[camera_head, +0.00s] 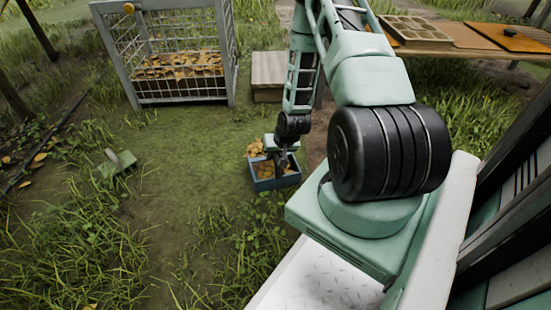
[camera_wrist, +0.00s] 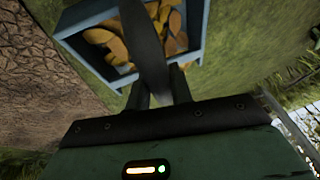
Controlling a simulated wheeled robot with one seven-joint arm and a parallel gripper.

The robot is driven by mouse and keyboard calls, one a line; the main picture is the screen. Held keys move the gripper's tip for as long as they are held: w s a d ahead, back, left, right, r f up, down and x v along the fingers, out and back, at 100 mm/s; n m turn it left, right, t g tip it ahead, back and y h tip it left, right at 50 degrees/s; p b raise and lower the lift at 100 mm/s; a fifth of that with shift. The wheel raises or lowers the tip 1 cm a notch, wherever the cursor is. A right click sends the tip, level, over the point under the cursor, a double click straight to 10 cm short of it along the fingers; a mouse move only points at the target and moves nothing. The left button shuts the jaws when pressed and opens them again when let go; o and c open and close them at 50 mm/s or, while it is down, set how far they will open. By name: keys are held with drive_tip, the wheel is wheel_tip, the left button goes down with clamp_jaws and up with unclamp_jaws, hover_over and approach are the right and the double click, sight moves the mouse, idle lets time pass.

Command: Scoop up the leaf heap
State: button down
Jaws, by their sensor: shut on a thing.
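Orange-brown leaves (camera_head: 265,169) lie inside a small blue open box (camera_head: 276,185), low over or on the grass near the middle of the head view. More leaves (camera_head: 255,148) show at its far left edge. In the wrist view the blue box (camera_wrist: 197,20) is at the top, with leaves (camera_wrist: 105,38) in it. My gripper (camera_wrist: 158,93) is shut on a dark, strap-like handle (camera_wrist: 147,45) that runs across the box's opening. It also shows just above the box in the head view (camera_head: 282,160). I cannot tell whether the box touches the ground.
A grey wire-mesh bin (camera_head: 170,95) holding leaves (camera_head: 180,68) stands at the back left. A wooden box (camera_head: 268,75) sits beside it. A table (camera_head: 470,38) with a compartment tray (camera_head: 413,30) is at the back right. A small green object (camera_head: 118,163) lies on the left grass.

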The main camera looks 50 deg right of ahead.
drive_tip(key=shift+w+d, duration=3.9)
drive_tip(key=shift+w, duration=1.3)
wheel_tip(320, 180, up, 8)
drive_tip(key=p, duration=0.7)
drive_tip(key=shift+r, duration=0.2)
